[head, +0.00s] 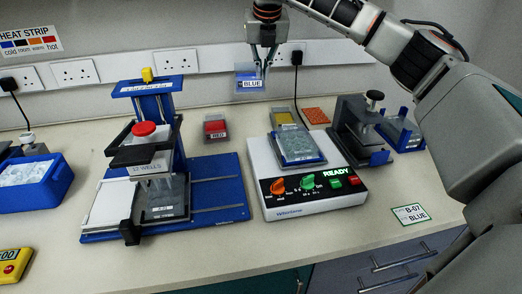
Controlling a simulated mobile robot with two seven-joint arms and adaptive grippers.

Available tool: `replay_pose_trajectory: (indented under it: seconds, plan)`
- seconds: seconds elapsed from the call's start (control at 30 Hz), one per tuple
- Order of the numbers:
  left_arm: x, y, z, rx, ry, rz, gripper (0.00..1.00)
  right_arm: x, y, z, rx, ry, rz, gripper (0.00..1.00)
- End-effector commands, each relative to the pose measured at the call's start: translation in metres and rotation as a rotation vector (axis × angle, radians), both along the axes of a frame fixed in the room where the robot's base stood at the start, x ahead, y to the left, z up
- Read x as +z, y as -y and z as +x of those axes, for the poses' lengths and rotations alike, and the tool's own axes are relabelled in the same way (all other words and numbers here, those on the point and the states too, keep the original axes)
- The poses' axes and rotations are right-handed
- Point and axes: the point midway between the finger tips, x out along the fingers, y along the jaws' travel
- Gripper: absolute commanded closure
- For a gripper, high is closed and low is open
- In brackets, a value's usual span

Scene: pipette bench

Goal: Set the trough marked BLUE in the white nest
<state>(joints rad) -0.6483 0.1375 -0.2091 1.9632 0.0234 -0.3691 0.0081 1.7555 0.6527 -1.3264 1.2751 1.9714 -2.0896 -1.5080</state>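The trough marked BLUE (250,84) is a small clear-and-blue container with a label on its front. It hangs in the air above the back of the bench, near the wall sockets. My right gripper (264,64) comes in from the upper right, points down and is shut on the trough's right part. A white flat area (109,206) lies at the left of the blue pipetting stand (218,197); I cannot tell for sure whether it is the white nest. My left gripper is not in view.
A trough marked RED (216,134) stands at the back. A white device with a READY display (311,195) carries a clear plate (298,146). A dark clamp-like fixture (352,130) is to its right. A blue ice tray (36,184) and yellow timer (14,266) are left. The front bench is mostly clear.

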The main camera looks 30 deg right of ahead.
Motion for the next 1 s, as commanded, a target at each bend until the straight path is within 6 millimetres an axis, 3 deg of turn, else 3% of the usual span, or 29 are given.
replay_pose_trajectory:
  seconds: [0.17, 0.27, 0.7, 0.83, 1.0]
  plan:
    - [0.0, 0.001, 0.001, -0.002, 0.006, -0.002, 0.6, 0.003, 0.006, 0.005, 0.082, 0.001, 0.0, 1.0]
    - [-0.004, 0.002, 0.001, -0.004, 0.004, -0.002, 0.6, -0.005, 0.007, 0.006, 0.099, -0.001, 0.0, 1.0]
    - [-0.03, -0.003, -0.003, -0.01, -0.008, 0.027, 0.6, -0.11, 0.007, 0.005, 0.1, -0.007, -0.002, 1.0]
    - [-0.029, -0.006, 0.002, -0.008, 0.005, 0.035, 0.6, -0.13, 0.007, 0.005, 0.099, -0.005, -0.001, 1.0]
    - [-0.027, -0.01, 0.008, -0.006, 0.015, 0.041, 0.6, -0.139, 0.007, 0.006, 0.099, -0.001, -0.002, 1.0]
